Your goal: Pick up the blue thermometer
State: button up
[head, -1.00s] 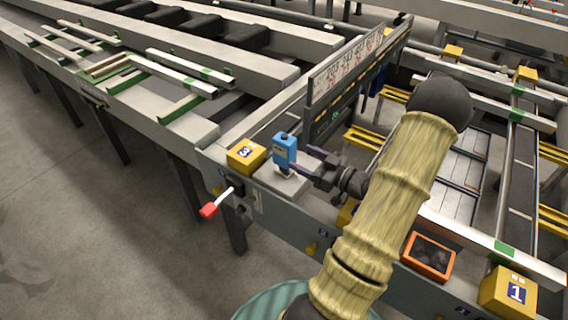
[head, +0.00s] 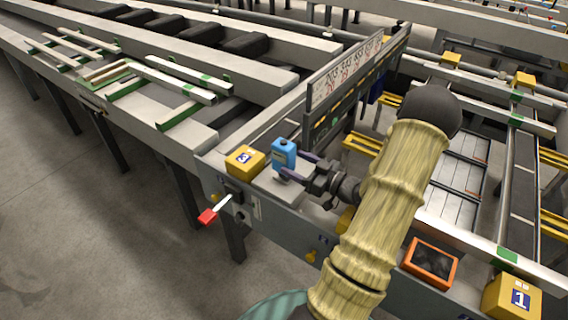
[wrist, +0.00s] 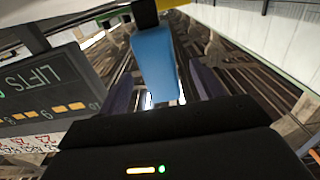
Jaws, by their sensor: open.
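The blue thermometer (head: 284,154) stands upright on a pale grey block at the near left corner of the runout table, beside a yellow box marked 3. My gripper (head: 290,167) is open at its right side, with the fingers pointing left at it. In the wrist view the thermometer (wrist: 156,62) shows large and blue with a dark top, between the two dark fingers of my gripper (wrist: 160,88). Gaps seem to show between it and the fingers; whether either one touches cannot be told. Its lower part is partly hidden by a finger in the head view.
The yellow box marked 3 (head: 245,161) stands just left of the thermometer. A board with numbers (head: 345,88) rises behind. A red-tipped lever (head: 209,215) sticks out in front. An orange-framed tray (head: 430,263) and a yellow box marked 1 (head: 512,296) lie to the right.

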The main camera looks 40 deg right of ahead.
aim_at(284, 157)
jog(key=shift+x, duration=2.65)
jog(key=c, duration=1.1)
